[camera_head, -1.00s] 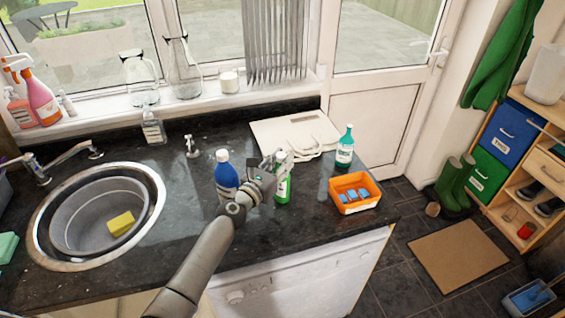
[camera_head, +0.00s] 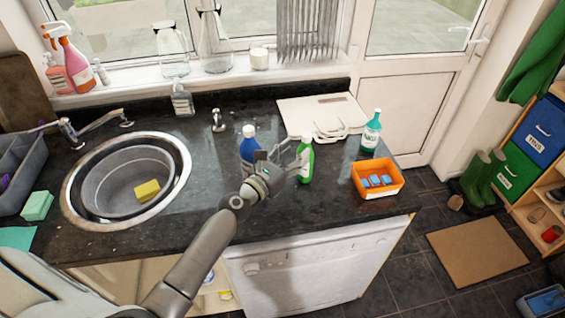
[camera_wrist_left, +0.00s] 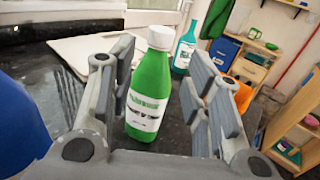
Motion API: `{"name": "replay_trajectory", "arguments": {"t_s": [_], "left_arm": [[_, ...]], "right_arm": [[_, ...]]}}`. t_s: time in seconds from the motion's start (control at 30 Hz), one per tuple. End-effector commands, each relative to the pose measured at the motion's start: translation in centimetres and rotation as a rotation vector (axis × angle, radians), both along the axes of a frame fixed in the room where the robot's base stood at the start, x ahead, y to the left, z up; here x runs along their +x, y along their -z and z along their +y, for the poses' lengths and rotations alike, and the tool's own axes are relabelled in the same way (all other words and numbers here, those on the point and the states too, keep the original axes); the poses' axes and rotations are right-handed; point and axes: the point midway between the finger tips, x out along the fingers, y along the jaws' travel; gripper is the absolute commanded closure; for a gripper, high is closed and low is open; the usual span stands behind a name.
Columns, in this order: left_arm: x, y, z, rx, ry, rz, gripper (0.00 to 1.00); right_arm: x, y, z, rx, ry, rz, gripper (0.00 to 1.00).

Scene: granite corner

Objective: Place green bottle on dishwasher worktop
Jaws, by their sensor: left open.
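The green bottle (camera_head: 306,160) has a white cap and a white label. It stands upright on the dark worktop (camera_head: 330,198) above the white dishwasher (camera_head: 305,270). In the left wrist view the green bottle (camera_wrist_left: 150,95) stands between the two open fingers, with a visible gap to the right finger. My left gripper (camera_head: 288,160) is open beside the bottle, on its left side in the head view. It also shows in the left wrist view (camera_wrist_left: 155,100). My right gripper is not in view.
A blue bottle (camera_head: 249,146) stands close left of the gripper. An orange tub (camera_head: 377,193) with blue blocks and a teal bottle (camera_head: 371,132) are to the right. White boards (camera_head: 320,112) lie behind. A sink (camera_head: 80,200) is at left.

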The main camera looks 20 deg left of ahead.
Motion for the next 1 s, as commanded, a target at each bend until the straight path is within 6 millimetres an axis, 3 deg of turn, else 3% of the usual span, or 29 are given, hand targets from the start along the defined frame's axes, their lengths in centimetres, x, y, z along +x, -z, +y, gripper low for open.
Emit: {"name": "replay_trajectory", "arguments": {"t_s": [0.1, 0.3, 0.77, 0.87, 1.0], "left_arm": [[-2.1, 0.2, 0.5, 0.001, 0.001, 0.002, 0.55], [-4.2, 0.1, 1.2, 0.0, 0.0, 0.0, 0.55], [-5.0, 0.0, 1.4, 0.0, 0.0, 0.0, 0.55], [-5.2, 0.2, 0.9, 0.035, 0.014, -0.001, 0.55], [-7.0, 1.8, -1.5, 0.263, 0.102, -0.014, 0.55]], "right_arm": [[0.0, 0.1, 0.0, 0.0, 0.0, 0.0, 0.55], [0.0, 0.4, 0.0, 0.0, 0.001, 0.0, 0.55], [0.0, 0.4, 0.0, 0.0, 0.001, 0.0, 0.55], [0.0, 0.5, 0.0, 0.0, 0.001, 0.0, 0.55], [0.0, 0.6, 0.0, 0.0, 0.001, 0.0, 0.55]]}}
